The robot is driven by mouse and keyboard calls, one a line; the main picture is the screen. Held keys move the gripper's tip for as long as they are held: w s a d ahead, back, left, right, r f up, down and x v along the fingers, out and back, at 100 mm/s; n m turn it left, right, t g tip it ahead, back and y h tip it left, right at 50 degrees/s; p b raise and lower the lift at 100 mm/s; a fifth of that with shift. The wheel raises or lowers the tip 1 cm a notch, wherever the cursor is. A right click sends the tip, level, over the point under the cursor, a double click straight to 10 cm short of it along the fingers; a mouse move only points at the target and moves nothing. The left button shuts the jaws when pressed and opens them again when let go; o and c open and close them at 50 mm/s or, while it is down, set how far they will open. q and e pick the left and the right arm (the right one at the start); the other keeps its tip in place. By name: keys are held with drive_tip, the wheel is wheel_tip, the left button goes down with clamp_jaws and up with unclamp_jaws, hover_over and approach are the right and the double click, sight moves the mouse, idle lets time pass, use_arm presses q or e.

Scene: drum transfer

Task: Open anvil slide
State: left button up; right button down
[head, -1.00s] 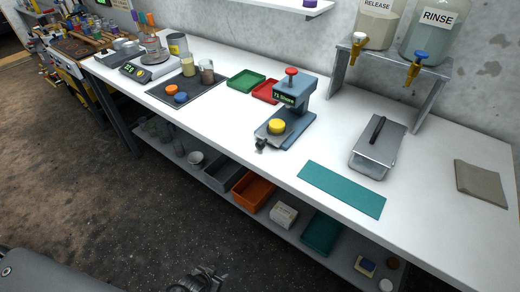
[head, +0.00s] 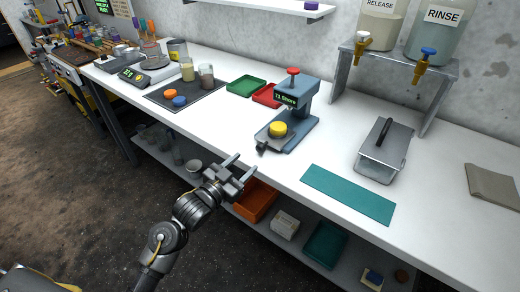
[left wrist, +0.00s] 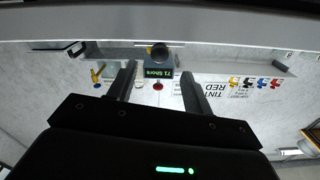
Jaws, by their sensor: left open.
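The blue-grey press-like tester (head: 291,112) with a red knob and a green display stands on the white bench. A yellow disc (head: 278,129) sits on its base plate. A small dark knob (head: 262,147) sticks out at the front of the base, likely the slide's handle. My left gripper (head: 240,168) is open and empty, in front of the bench edge, lower left of that knob and apart from it. In the left wrist view the tester (left wrist: 158,62) appears upside down between the open fingers. My right gripper is not in view.
A teal mat (head: 347,194) and a metal box with a black handle (head: 385,150) lie to the right. Green (head: 246,86) and red (head: 267,95) trays stand behind left. A lower shelf holds an orange bin (head: 256,200) below the bench.

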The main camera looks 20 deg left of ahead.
sight(259, 151)
use_arm(q)
drive_tip(key=p+x, duration=0.1)
drive_tip(key=x, duration=0.8)
drive_tip(key=shift+w, duration=0.1)
clamp_jaws()
